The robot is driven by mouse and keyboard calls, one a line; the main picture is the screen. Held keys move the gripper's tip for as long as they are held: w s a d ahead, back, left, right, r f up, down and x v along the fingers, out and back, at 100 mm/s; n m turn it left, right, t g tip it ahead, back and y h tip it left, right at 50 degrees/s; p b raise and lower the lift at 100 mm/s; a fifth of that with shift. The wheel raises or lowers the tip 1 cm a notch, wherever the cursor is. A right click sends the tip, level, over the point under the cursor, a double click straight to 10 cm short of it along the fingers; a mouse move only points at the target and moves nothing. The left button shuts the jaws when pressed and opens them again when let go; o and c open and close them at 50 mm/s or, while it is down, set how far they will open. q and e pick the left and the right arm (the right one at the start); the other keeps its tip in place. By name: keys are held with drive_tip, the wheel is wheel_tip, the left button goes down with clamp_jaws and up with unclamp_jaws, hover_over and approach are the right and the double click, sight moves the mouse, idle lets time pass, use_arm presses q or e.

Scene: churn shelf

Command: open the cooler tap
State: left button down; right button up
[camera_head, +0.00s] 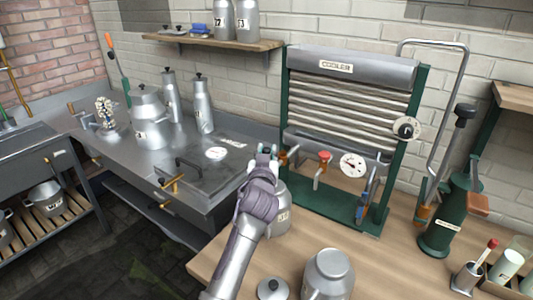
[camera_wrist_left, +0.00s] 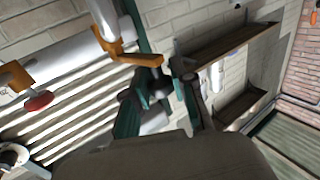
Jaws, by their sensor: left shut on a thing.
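The cooler (camera_head: 350,105) is a green-framed unit with horizontal silver pipes, standing on the wooden counter. Its orange-handled tap (camera_head: 290,154) is at the lower left of the frame. In the left wrist view the tap's orange lever (camera_wrist_left: 132,50) sticks out from a silver pipe, its end at my fingertips. My left gripper (camera_head: 267,150) is at the cooler's lower left and shut on the tap lever; it also shows in the left wrist view (camera_wrist_left: 160,76). The exact grip is partly hidden by the fingers. My right gripper is not in view.
A red-knobbed valve (camera_head: 324,157) and a dial gauge (camera_head: 352,164) sit right of the tap. A metal can (camera_head: 280,219) stands beneath my left wrist, and another can (camera_head: 328,274) stands nearer. A steel bench (camera_head: 120,155) with churns is at left.

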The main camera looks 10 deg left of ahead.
sight(267, 149)
use_arm(q)
drive_tip(key=c, duration=1.1)
unclamp_jaws()
drive_tip(key=shift+d+r, duration=0.1)
drive_tip(key=shift+r, duration=0.05)
drive_tip(key=shift+o, duration=0.9)
drive_tip(key=shift+w, duration=0.1)
wheel_tip(267, 149, up, 10)
drive_tip(key=shift+f, duration=0.1)
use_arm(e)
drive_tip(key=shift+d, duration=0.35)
